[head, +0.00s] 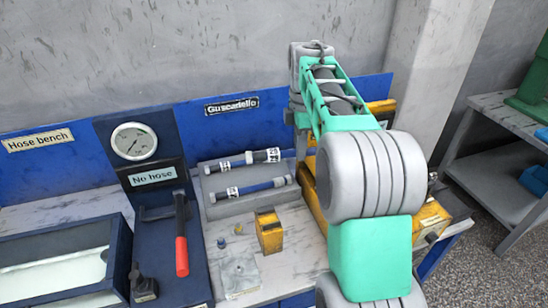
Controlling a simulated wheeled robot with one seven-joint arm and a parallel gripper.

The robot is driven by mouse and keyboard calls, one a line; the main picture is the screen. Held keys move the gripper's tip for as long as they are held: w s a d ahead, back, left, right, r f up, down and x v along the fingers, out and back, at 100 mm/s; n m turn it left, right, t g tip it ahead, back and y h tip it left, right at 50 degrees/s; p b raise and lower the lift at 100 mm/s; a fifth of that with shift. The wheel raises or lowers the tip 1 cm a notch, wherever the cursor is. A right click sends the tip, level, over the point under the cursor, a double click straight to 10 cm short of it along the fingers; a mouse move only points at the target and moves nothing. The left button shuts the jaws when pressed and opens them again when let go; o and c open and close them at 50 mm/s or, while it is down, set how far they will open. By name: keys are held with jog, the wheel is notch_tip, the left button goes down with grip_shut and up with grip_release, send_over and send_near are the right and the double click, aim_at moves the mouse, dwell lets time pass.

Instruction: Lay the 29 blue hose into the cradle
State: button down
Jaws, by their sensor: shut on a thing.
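Two blue hoses with dark ends and white number labels lie in a grey tray (214,211) on the bench: a rear hose (234,163) and a front hose (257,187). The label numbers are too small to read surely. A dark blue test stand (117,158) with a gauge and a "No hose" display stands left of the tray. I cannot tell surely which part is the cradle; a dark bracket (155,212) sits low on the stand. My teal and grey arm reaches over the right of the bench; my gripper is hidden behind it.
A yellow block (269,231), a small grey plate (239,273) and small caps lie before the tray. A lit box (55,272) is at left. Yellow machinery (432,217) sits behind my arm. Another table (500,150) is at right.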

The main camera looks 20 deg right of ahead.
jog(key=s+d+r, duration=0.1)
jog(key=s+d, duration=0.2)
jog(key=s, duration=0.2)
notch_tip(320, 180, down, 13)
jog(key=s+a+n+b, duration=0.1)
jog(key=s+n+b, duration=0.1)
jog(key=b, duration=0.3)
jog(key=shift+s+b, duration=0.3)
jog(key=shift+s, duration=0.15)
jog(key=shift+f+b, duration=0.5)
jog(key=shift+f, duration=0.25)
jog(key=c, duration=1.2)
grip_release()
notch_tip(320, 180, up, 8)
